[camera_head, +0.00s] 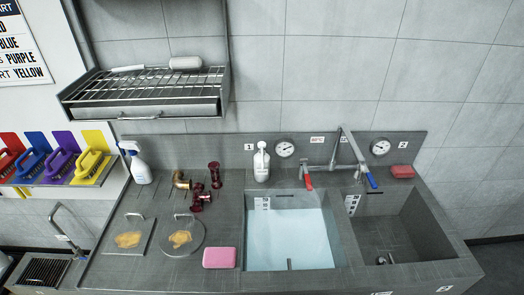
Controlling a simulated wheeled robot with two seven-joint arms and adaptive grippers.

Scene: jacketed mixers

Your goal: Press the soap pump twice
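The soap pump (262,162) is a white bottle with a label and a pump head on top. It stands upright on the grey counter at the back edge of the water-filled sink basin, just left of a round gauge. Nothing touches it. Neither of my grippers shows in the head view, so their state cannot be seen.
The left basin (290,235) holds pale blue water; the right basin (400,230) looks empty. A faucet (338,160) with red and blue handles rises right of the bottle. A spray bottle (136,163), dark red fittings (201,192) and a pink sponge (219,257) stand left.

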